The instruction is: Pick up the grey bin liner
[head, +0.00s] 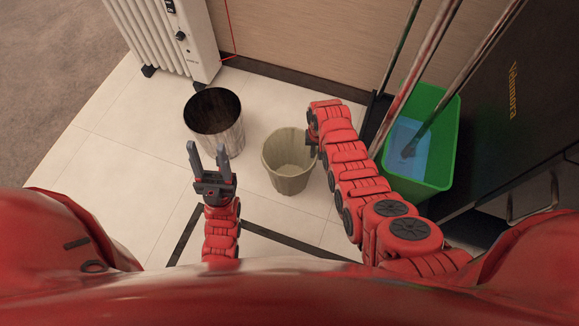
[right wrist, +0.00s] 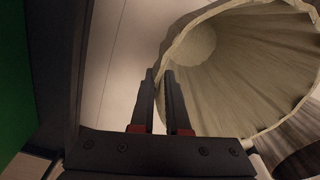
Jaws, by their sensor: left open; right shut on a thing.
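The grey bin liner (head: 290,180) is a pale grey-beige, pleated, open-topped shape standing near the middle of the head view. In the right wrist view its wide mouth and pleated inside (right wrist: 245,75) fill the upper right. My right gripper (right wrist: 160,78) is shut on the liner's rim, with the rim edge between its fingertips. In the head view, that gripper is mostly hidden by my right arm at the liner's right side. My left gripper (head: 206,150) is open and empty, fingers pointing up the picture, left of the liner and in front of the dark bin.
A dark metallic bin (head: 232,138) stands left of the liner. A white radiator (head: 160,40) is at the upper left. A green bucket (head: 442,150) with a blue content and a handle stands right, beside a black cabinet (head: 520,110). Pale floor tiles are clear at left.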

